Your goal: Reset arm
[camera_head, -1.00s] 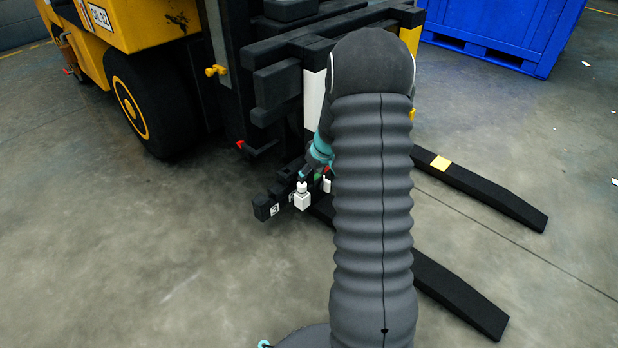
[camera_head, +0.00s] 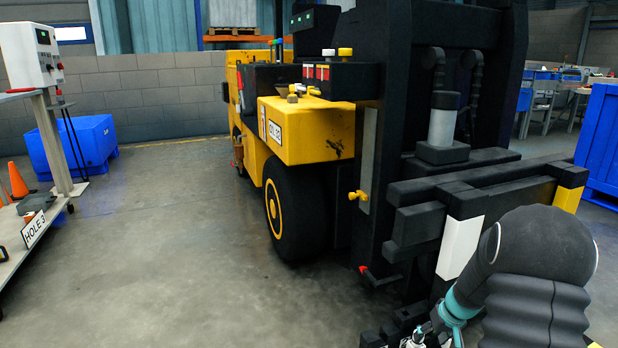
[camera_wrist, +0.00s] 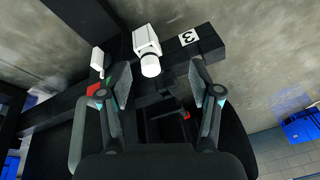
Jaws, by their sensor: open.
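My gripper (camera_wrist: 158,78) is open in the wrist view, its two fingers spread with nothing held between them. Just beyond the fingertips, a white block with a round white nub (camera_wrist: 148,48) sits on a black bar (camera_wrist: 210,41) marked with a 3. The block looks apart from both fingers. In the head view my dark, ribbed arm (camera_head: 545,250) is at the lower right, bent down beside the forklift's front. My gripper is at the bottom edge there, mostly cut off.
The yellow and black forklift (camera_head: 305,135) stands close, its black mast and carriage (camera_head: 460,200) right by my arm. A blue crate (camera_head: 602,145) is at the right edge. The floor (camera_head: 150,240) between is clear.

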